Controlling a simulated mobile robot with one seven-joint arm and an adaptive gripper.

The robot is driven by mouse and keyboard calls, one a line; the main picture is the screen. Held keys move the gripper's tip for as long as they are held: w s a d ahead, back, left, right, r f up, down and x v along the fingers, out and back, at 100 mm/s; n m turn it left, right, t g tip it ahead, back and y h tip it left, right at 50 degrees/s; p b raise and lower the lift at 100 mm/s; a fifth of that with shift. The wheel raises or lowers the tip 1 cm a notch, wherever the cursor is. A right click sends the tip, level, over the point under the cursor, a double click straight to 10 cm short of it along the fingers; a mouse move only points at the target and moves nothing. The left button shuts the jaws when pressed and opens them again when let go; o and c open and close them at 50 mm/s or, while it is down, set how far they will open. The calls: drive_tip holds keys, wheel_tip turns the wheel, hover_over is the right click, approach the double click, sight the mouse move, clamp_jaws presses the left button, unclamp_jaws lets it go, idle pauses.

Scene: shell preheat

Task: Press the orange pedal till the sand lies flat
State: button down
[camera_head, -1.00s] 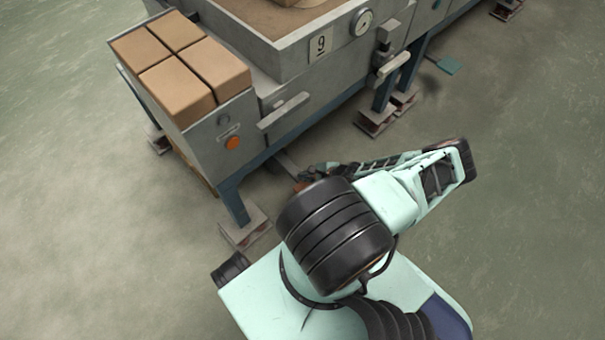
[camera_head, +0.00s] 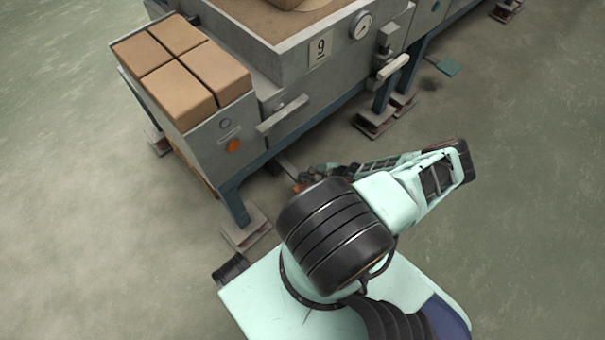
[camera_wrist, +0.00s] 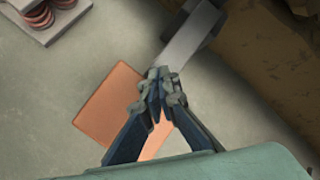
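The orange pedal (camera_wrist: 108,104) lies low over the floor in the wrist view, a flat copper-orange plate on a grey metal bar (camera_wrist: 190,36). My gripper (camera_wrist: 161,80) has its fingertips together, with nothing seen between them. It is over the pedal, near where the bar meets the plate; I cannot tell if it touches. In the head view my gripper (camera_head: 314,173) is low beside the machine, and the pedal is mostly hidden by my arm. Brown sand (camera_head: 258,14) shows in the machine's top box, cut off by the picture's top edge.
The grey machine (camera_head: 290,65) stands on blue legs with foot plates (camera_head: 245,235). A round gauge (camera_head: 361,25) and handles face my arm.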

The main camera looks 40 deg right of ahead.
drive_tip(key=shift+w+r+p, duration=0.1)
drive_tip(key=shift+r+p, duration=2)
drive_tip(key=shift+r, duration=0.2)
drive_tip(key=shift+r, duration=0.1)
wheel_tip(320, 180, up, 5)
drive_tip(key=p, duration=0.5)
drive_tip(key=shift+w, duration=0.15)
drive_tip(key=shift+w+a, duration=0.1)
idle(0.3)
